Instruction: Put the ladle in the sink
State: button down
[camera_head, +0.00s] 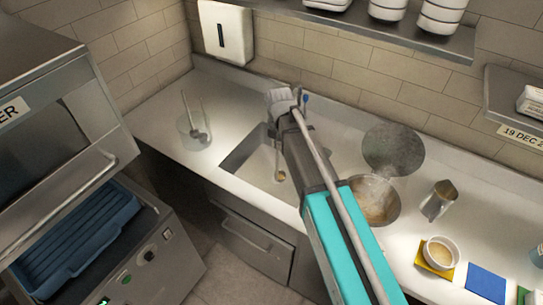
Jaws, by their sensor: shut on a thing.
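The sink (240,152) is a rectangular basin set in the white counter. My arm reaches over its right side. My gripper (274,131) points down there and is mostly hidden by my own arm links. It is shut on the ladle (280,176), which hangs below it with a thin handle and a small brownish bowl. The ladle's bowl appears within the sink opening. I cannot tell whether it touches the sink floor.
A clear container (185,128) with utensils stands left of the sink. To the right are a sauce well (384,212), a round grey lid (393,150), a metal jug (439,200) and a white bowl (430,262) on a yellow mat. A shelf (350,22) overhangs the back.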

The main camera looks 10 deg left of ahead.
jog(key=shift+w+a+f+b, duration=0.4)
jog(key=shift+a+f+b, duration=0.1)
jog(key=shift+f, duration=0.2)
jog(key=shift+w+a+f+b, duration=0.4)
jog(key=shift+f+b, duration=0.1)
jog(key=shift+f, duration=0.2)
